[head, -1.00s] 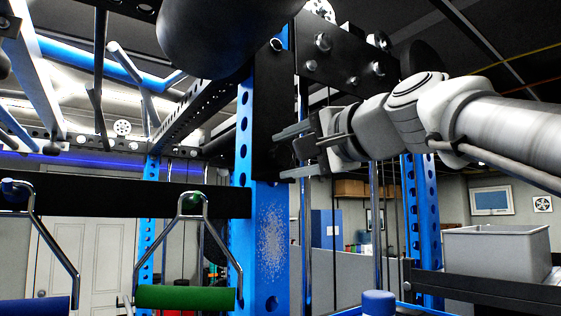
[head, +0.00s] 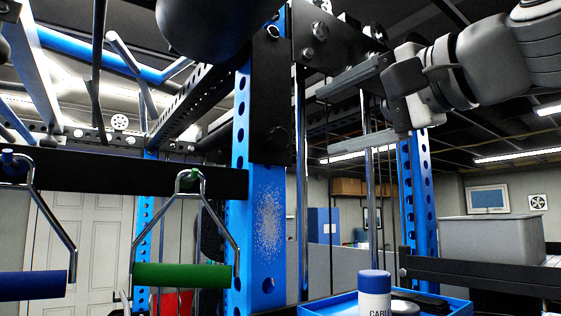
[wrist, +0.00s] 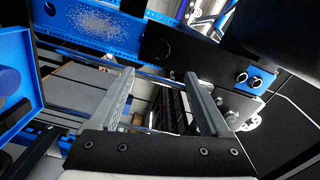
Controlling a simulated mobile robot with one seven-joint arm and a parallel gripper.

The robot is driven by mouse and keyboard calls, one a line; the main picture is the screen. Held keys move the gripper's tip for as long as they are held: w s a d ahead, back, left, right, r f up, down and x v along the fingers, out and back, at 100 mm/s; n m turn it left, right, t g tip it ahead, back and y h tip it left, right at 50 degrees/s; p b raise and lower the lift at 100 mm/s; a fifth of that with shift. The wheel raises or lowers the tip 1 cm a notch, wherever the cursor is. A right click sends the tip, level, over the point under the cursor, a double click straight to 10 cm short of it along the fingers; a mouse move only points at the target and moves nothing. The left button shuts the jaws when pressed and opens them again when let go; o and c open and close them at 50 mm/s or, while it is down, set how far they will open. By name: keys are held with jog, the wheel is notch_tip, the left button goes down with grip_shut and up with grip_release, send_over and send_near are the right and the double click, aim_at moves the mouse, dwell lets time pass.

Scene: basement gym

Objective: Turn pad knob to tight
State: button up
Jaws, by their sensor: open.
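A dark knob (head: 277,137) sits on the black plate (head: 271,75) fixed to the blue upright in the head view. It is black on black, so its marks and setting cannot be read. What looks like the same knob (wrist: 160,48) shows in the wrist view, beyond my fingertips. My gripper (head: 325,122) is open and empty, to the right of the knob and apart from it, with its fingers pointing left. Both fingers also show in the wrist view (wrist: 160,76), with nothing between them. A large black rounded pad (head: 205,25) hangs at the top.
The blue upright (head: 266,225) and metal guide rods (head: 300,190) stand near my gripper. A green handle (head: 182,275) and a blue handle (head: 33,285) hang at left. A blue tray (head: 335,304) with a blue-capped container (head: 374,293) is below. A grey bin (head: 490,240) stands at right.

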jog(key=v, duration=0.5)
jog(key=shift+s+d+b, duration=0.2)
jog(key=shift+s+b, duration=0.05)
jog(key=shift+b, duration=0.05)
